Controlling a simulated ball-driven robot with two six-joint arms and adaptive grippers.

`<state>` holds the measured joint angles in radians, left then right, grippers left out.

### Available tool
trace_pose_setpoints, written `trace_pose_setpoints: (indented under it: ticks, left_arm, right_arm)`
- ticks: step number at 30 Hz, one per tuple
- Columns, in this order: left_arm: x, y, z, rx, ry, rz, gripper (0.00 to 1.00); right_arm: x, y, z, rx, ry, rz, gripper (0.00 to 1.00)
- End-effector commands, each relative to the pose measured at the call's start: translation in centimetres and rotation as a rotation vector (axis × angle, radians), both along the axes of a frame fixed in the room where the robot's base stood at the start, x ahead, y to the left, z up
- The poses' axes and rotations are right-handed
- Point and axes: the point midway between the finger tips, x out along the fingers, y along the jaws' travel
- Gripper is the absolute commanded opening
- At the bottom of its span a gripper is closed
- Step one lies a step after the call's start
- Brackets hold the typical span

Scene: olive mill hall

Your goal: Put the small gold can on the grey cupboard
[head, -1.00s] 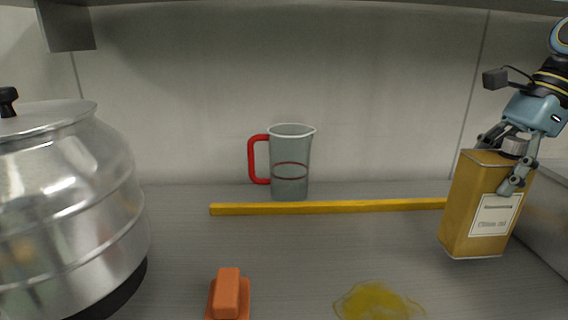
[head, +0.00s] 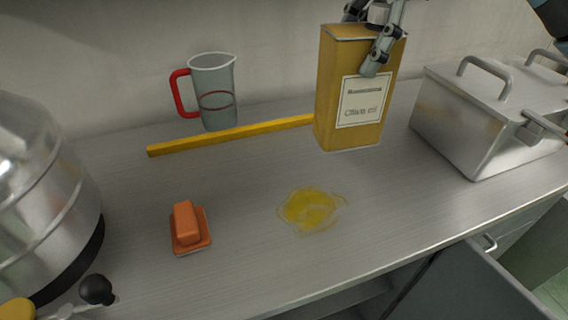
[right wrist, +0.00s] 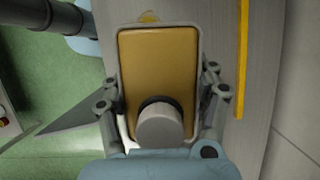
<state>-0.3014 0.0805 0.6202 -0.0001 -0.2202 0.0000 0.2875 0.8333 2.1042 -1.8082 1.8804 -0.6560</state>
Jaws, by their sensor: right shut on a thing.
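The small gold can (head: 335,95) is a boxy tin with an olive oil label, upright over the grey steel worktop in the head view. My right gripper (head: 370,45) is shut on its upper part from above. In the right wrist view, the gold top (right wrist: 158,62) and round grey cap of the can sit between the right gripper's fingers (right wrist: 160,95). I cannot tell whether the can's base touches the worktop. The grey worktop (head: 400,205) has a cupboard front and an open door (head: 490,285) below it. My left gripper is not in view.
A yellow bar (head: 230,137) lies behind and left of the can, near a red-handled jug (head: 215,95). A steel lidded box (head: 470,115) stands right. A yellow spill (head: 308,208) and an orange block (head: 187,225) lie in front. A big steel vessel (head: 40,190) is left.

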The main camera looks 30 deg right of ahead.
Motion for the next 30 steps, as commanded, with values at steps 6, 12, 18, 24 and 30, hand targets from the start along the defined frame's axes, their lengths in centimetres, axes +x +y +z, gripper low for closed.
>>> trace_pose_setpoints:
  ticks: [6, 12, 18, 24, 30]
  left_arm:
    - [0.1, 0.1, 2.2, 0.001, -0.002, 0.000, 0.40]
    - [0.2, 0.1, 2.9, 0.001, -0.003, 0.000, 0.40]
    - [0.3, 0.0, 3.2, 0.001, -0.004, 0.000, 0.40]
    - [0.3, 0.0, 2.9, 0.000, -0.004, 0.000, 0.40]
    - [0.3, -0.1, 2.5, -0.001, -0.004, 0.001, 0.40]
  right_arm:
    - [-4.5, 0.1, -0.2, -0.009, 0.005, 0.060, 0.02]
    - [-6.1, -0.4, -0.8, -0.007, 0.002, 0.076, 0.02]
    - [-6.6, -0.5, -1.2, -0.002, -0.003, 0.076, 0.02]
    - [-5.8, -0.1, -1.9, 0.008, -0.015, 0.071, 0.02]
    - [-4.5, 0.9, -2.6, 0.011, -0.012, 0.074, 0.02]
